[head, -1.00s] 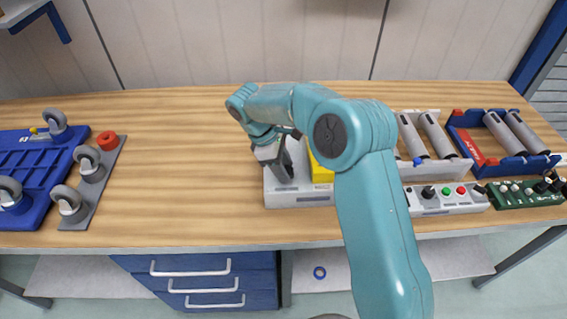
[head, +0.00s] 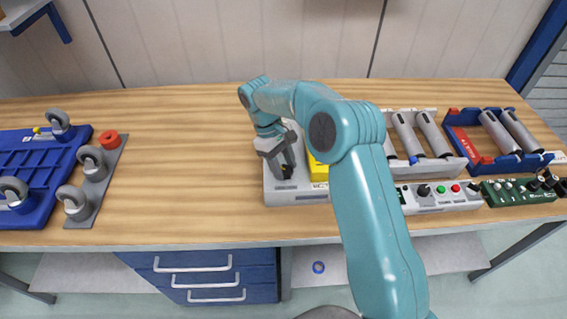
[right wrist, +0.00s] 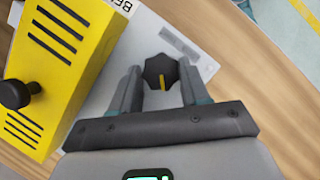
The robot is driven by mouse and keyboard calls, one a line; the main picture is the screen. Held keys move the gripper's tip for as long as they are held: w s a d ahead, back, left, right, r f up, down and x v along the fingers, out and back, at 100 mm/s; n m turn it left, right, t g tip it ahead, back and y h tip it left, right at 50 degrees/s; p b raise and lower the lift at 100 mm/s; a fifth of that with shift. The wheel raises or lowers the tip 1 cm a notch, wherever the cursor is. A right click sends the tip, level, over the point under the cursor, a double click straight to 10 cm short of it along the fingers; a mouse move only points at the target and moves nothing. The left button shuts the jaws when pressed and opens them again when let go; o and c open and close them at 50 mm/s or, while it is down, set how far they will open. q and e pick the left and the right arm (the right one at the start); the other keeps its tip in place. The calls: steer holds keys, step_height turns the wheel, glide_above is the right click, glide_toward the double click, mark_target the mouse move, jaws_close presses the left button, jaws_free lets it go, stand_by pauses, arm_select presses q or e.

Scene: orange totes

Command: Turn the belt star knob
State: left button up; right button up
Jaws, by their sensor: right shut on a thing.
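The belt star knob (right wrist: 160,72) is dark and lobed with a yellow mark, and it sits on a light grey plate (right wrist: 150,38) in the right wrist view. My right gripper (right wrist: 158,80) has one finger on each side of it and is shut on it. In the head view my right gripper (head: 285,168) points down over the left part of the light grey base (head: 300,198), and the knob is mostly hidden by the fingers there. My left gripper is not in view.
A yellow housing (head: 317,168) stands on the base just right of my gripper; it also shows in the right wrist view (right wrist: 60,60). A control box with buttons (head: 440,197) and roller units (head: 408,138) stand further right. Casters and a blue tray (head: 35,170) lie far left. The table between is clear.

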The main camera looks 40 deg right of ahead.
steer(key=shift+w+r, duration=0.15)
steer(key=o, duration=0.8)
steer(key=shift+c, duration=0.2)
steer(key=o, duration=0.3)
steer(key=v, duration=0.5)
steer(key=shift+a+b, duration=0.1)
steer(key=shift+b, duration=0.2)
steer(key=p+v, duration=0.2)
steer(key=v, duration=0.4)
steer(key=shift+r, duration=0.45)
steer(key=shift+w, duration=0.15)
